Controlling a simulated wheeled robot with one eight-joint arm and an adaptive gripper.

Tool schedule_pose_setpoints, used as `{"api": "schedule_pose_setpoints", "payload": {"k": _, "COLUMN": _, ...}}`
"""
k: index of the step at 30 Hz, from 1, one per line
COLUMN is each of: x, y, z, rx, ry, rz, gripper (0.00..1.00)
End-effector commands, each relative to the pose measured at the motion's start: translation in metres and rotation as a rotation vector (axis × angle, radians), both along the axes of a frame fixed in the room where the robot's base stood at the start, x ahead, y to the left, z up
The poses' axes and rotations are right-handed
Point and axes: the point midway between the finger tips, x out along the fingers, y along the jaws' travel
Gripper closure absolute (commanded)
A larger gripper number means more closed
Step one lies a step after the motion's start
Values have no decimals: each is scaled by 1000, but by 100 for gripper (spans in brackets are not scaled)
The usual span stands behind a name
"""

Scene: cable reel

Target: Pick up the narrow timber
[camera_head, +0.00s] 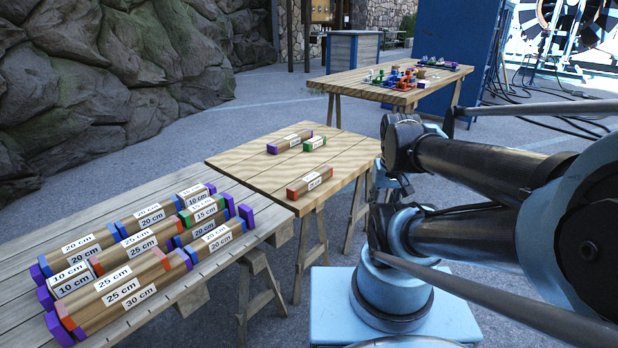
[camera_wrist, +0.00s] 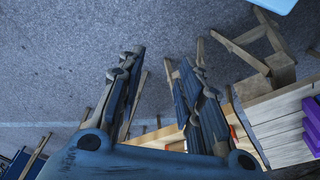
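Timber blocks with coloured ends and length labels lie on two wooden tables in the head view. On the middle table lie a purple-ended timber (camera_head: 289,142), a green-ended timber (camera_head: 314,144) and a red-ended timber (camera_head: 310,182). Several more timbers (camera_head: 125,285) lie close together in rows on the near left table. I cannot tell which one is the narrow timber. My gripper's fingers cannot be made out in the head view.
The near left table (camera_head: 30,225) and middle table (camera_head: 245,165) stand close together on trestles. A farther table (camera_head: 345,80) holds small coloured parts. A blue cabinet (camera_head: 450,45) and loose cables (camera_head: 515,100) are at the back right. Rock borders the left. Paving between is open.

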Motion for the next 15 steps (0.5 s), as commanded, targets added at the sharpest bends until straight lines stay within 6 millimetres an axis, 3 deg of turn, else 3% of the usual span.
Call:
{"api": "schedule_pose_setpoints", "payload": {"k": 10, "x": 0, "y": 0, "z": 0, "rx": 0, "ry": 0, "rz": 0, "gripper": 67}}
{"api": "schedule_pose_setpoints", "payload": {"k": 13, "x": -6, "y": 0, "z": 4, "rx": 0, "ry": -8, "rz": -1, "gripper": 46}}
{"api": "schedule_pose_setpoints", "payload": {"k": 15, "x": -6, "y": 1, "z": 8, "rx": 2, "ry": -10, "rz": -6, "gripper": 43}}
